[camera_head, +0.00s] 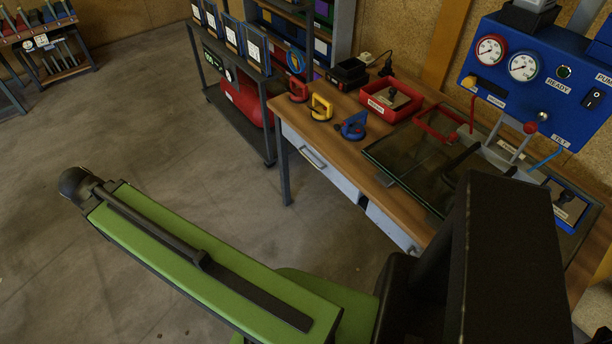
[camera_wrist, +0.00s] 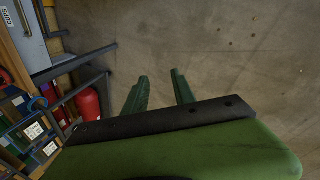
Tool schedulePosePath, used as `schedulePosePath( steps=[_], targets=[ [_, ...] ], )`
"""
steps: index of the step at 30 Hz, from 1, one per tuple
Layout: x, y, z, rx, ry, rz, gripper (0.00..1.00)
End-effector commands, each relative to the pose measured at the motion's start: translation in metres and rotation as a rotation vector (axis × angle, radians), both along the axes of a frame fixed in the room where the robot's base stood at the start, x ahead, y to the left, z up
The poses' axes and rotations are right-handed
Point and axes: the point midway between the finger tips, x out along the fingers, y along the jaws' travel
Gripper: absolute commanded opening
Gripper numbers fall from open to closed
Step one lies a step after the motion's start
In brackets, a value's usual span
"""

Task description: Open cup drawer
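In the wrist view a grey drawer front (camera_wrist: 32,42) shows at the top left corner, with a white label (camera_wrist: 6,17) that seems to read "CUPS". My gripper (camera_wrist: 160,76) has its two green fingers apart, with nothing between them but bare floor behind. It is away from the drawer and not touching it. In the head view my green arm reaches left over the floor, and the fingers cannot be made out.
A second drawer (camera_head: 393,228) is partly hidden by my arm. Red, yellow (camera_head: 321,107) and blue (camera_head: 354,125) suction cups stand on the bench. A dark rack with a red tank (camera_head: 245,100) stands left of the bench. The floor (camera_head: 130,120) in front is clear.

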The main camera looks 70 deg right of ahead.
Motion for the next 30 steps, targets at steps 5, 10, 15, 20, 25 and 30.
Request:
schedulePosePath(
  steps=[5, 10, 15, 20, 25, 30],
  targets=[
    [-0.038, -0.141, -0.098, -0.295, 0.049, -0.143, 0.32],
    [-0.095, -0.253, -0.141, -0.571, 0.14, -0.262, 0.32],
    [-0.157, -0.332, -0.162, -0.811, 0.255, -0.352, 0.32],
    [-0.195, -0.368, -0.162, -0.95, 0.341, -0.397, 0.32],
    [-0.209, -0.379, -0.155, -1.001, 0.374, -0.41, 0.32],
    [-0.212, -0.383, -0.153, -1.001, 0.375, -0.412, 0.32]
  ],
)
